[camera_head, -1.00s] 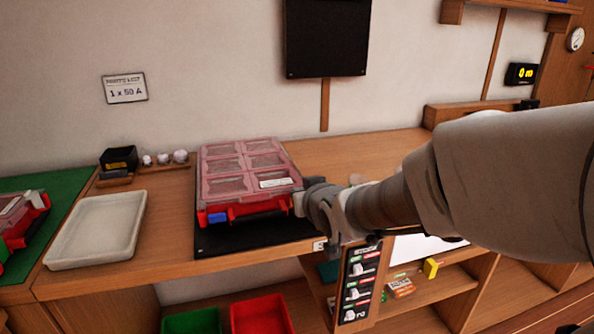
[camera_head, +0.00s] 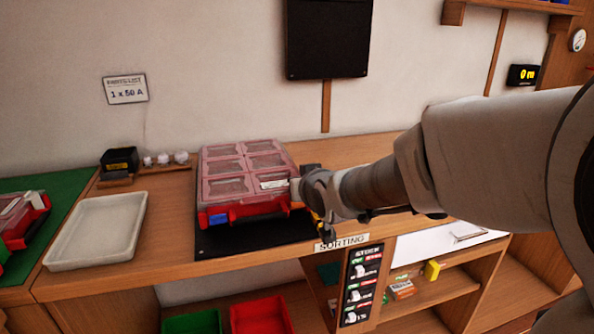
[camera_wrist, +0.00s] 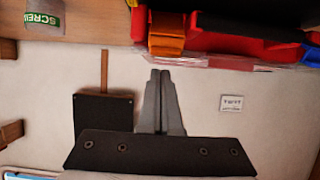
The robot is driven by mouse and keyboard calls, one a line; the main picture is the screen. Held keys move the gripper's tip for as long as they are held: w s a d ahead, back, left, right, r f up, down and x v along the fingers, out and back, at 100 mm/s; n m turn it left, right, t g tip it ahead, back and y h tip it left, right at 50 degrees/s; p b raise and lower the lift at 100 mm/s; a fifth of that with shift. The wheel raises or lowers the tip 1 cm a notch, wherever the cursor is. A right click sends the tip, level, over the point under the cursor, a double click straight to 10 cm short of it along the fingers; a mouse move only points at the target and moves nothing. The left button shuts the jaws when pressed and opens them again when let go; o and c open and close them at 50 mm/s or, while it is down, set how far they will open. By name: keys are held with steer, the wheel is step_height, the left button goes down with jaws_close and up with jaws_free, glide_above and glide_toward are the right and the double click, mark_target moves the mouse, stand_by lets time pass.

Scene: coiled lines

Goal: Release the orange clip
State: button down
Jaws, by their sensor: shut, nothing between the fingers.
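A red case (camera_head: 248,208) with a clear, compartmented lid stands on a black mat (camera_head: 220,238) on the bench. A blue clip (camera_head: 218,219) is at the left of its front; it also shows in the wrist view (camera_wrist: 312,52). The orange clip (camera_wrist: 166,36) is on the case's front edge in the wrist view; I cannot tell whether it is latched. My gripper (camera_wrist: 160,72) is shut and empty, its fingertips apart from the clip in that picture, just below it. In the head view my wrist is at the case's right front corner and hides part of it.
A white tray (camera_head: 54,262) is left of the mat, and another red case (camera_head: 22,222) lies on a green mat. A black box (camera_head: 119,159) and small white pieces stand behind. Green and red bins are below the bench. A shelf unit is at the lower right.

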steer(key=shift+w+a+r+p, duration=0.1)
steer(key=shift+w+r+p, duration=0.2)
steer(key=shift+r, duration=0.3)
steer(key=shift+w+a+r+p, duration=0.15)
steer(key=shift+w+r, duration=0.1)
steer(key=shift+r, duration=0.3)
steer(key=f+p+v, duration=0.1)
steer(key=p+v, duration=0.2)
steer(key=v, duration=0.6)
steer(key=shift+s+d+p, duration=0.25)
steer(key=shift+s+p, duration=0.05)
steer(key=shift+s, duration=0.3)
steer(key=shift+f, duration=0.1)
